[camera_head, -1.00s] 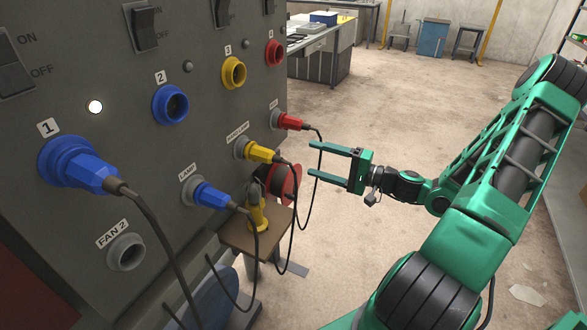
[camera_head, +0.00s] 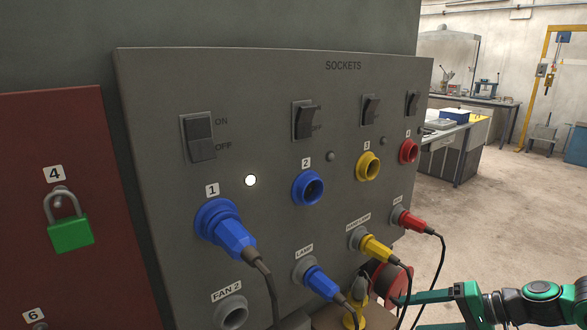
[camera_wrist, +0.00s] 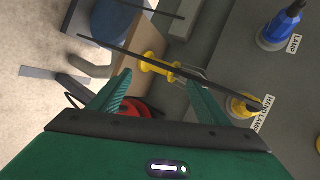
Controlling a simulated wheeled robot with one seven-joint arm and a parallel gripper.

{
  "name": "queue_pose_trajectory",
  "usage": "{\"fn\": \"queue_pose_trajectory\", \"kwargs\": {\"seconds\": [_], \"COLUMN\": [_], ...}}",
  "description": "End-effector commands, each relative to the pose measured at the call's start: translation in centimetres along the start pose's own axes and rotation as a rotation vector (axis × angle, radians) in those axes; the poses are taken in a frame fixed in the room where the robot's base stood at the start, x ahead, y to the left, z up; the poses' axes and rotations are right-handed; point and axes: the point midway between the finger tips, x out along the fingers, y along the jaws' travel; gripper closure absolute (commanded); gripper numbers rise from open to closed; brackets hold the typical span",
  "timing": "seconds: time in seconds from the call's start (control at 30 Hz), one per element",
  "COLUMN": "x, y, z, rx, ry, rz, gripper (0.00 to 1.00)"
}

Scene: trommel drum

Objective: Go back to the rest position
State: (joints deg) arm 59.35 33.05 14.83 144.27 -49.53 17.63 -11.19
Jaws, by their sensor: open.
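My gripper (camera_head: 408,312) is at the lower right of the head view, open, with nothing between its green fingers. In the wrist view the two fingers (camera_wrist: 160,82) are spread apart, with a yellow item (camera_wrist: 155,65) beyond them. The grey socket panel (camera_head: 270,120) fills the middle of the head view. A blue plug (camera_head: 236,240) sits in socket 1, beside a lit white lamp (camera_head: 250,180). A blue plug (camera_head: 320,283) is in LAMP, a yellow plug (camera_head: 376,248) in HAND LAMP and a red plug (camera_head: 415,223) in the rightmost lower socket.
Sockets 2 (camera_head: 308,188), 3 (camera_head: 367,167), 4 (camera_head: 408,152) and FAN 2 (camera_head: 232,313) are empty. Black cables hang from the plugs near my gripper. A red reel (camera_head: 383,278) stands below. A green padlock (camera_head: 69,232) hangs on the left. Open floor (camera_head: 495,225) lies right.

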Motion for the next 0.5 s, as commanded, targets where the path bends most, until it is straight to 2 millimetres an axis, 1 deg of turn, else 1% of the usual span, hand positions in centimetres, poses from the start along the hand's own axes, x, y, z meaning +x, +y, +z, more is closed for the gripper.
{"fn": "queue_pose_trajectory", "kwargs": {"seconds": [0.1,0.17,0.27,0.4,0.5], "x": [-0.8,-1.5,-3.1,-6.0,-8.3], "y": [1.1,1.6,2.3,2.7,2.5], "z": [2.0,2.8,4.1,5.4,6.3], "rx": [-0.041,-0.053,-0.068,-0.079,-0.078], "ry": [-0.079,-0.111,-0.154,-0.188,-0.196], "rz": [0.158,0.235,0.359,0.523,0.629], "gripper": [0.3,0.3,0.3,0.3,0.3]}}
